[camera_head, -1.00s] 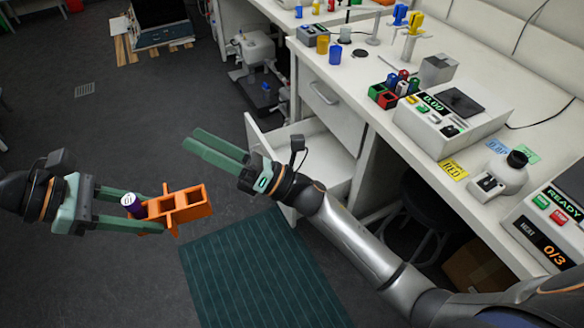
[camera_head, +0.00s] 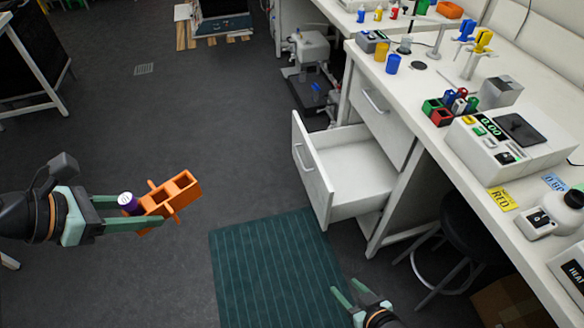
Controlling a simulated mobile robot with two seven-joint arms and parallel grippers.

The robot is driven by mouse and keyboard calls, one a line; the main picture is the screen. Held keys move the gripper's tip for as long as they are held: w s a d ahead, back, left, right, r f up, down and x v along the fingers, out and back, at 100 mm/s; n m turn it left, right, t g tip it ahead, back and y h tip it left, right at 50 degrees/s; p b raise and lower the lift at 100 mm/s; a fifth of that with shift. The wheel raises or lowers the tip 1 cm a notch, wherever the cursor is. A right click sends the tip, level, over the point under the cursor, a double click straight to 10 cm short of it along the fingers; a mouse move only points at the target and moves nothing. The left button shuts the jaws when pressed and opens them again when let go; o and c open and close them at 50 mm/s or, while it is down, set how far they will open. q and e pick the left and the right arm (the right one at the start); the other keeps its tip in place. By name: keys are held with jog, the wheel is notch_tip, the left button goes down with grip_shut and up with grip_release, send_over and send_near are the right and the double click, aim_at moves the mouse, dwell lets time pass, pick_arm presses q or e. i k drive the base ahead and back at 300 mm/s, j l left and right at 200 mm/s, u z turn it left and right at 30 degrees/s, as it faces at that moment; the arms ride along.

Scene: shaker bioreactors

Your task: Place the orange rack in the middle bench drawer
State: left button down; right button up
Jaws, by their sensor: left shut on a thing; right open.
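The orange rack (camera_head: 182,188) is in my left gripper (camera_head: 146,213) at the left of the head view, held in the air above the floor. A purple vial with a white cap (camera_head: 128,202) sits at the rack's end between the fingers. The bench drawer (camera_head: 352,165) below the upper drawer (camera_head: 383,112) is pulled open, and its visible inside looks empty. The rack is left of the drawer and apart from it. My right gripper (camera_head: 352,300) is open and empty at the bottom, below the open drawer in the picture.
A white bench (camera_head: 440,150) runs along the right, with a scale-like device (camera_head: 510,140) and a block of coloured tubes (camera_head: 450,106) on it. A stool (camera_head: 465,232) stands under it. A green mat (camera_head: 275,262) lies on the floor. The floor between rack and drawer is clear.

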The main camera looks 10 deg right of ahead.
aim_at(360, 173)
jog(key=i+j, duration=0.15)
jog(key=i, duration=0.15)
jog(key=i+j, duration=0.1)
jog(key=i, duration=0.25)
jog(key=i+j+z, duration=0.1)
jog(key=z, duration=0.2)
jog(key=i+j+z, duration=0.3)
jog(key=l+z, duration=0.1)
jog(key=z, duration=1.85)
